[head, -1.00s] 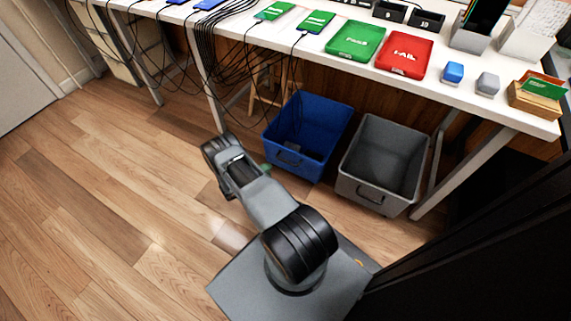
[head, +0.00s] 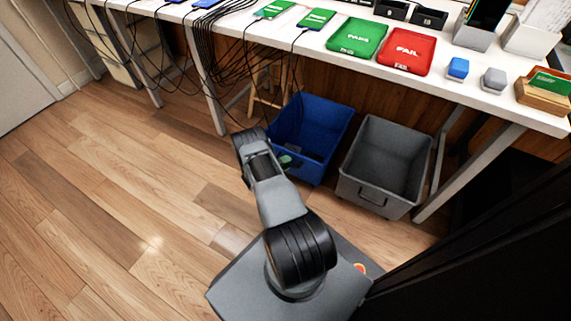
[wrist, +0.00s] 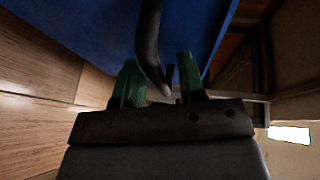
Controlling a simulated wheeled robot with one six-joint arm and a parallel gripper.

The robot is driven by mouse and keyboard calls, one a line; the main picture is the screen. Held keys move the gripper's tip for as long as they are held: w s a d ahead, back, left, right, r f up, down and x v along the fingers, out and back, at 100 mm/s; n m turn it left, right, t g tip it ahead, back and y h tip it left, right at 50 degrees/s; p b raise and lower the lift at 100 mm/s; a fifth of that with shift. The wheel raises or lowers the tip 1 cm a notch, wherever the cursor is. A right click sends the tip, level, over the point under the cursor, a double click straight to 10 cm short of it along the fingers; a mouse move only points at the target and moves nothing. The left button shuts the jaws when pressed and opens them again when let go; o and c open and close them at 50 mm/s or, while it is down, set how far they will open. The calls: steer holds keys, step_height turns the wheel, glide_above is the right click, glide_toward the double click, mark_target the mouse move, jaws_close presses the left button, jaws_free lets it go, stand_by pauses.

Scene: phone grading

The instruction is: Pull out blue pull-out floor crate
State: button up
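The blue floor crate (head: 322,122) stands on the floor under the table, left of the grey crate, and looks empty. My gripper (head: 286,161) is at its front wall in the head view, mostly hidden by my arm. In the wrist view the blue wall (wrist: 80,30) fills the upper left. The dark crate handle (wrist: 150,45) comes down between my green fingertips. My gripper (wrist: 161,82) is open there, with a gap around the handle. I cannot tell whether either finger touches it.
A grey crate (head: 366,185) with a front handle stands close to the right of the blue one. The white table (head: 300,38) is above, with a green PASS tray (head: 357,37) and a red FAIL tray (head: 405,50). Cables hang left of the blue crate. Open wooden floor (head: 110,200) lies at left.

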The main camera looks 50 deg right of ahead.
jaws_close()
steer(key=shift+a, duration=0.1)
stand_by(0.4)
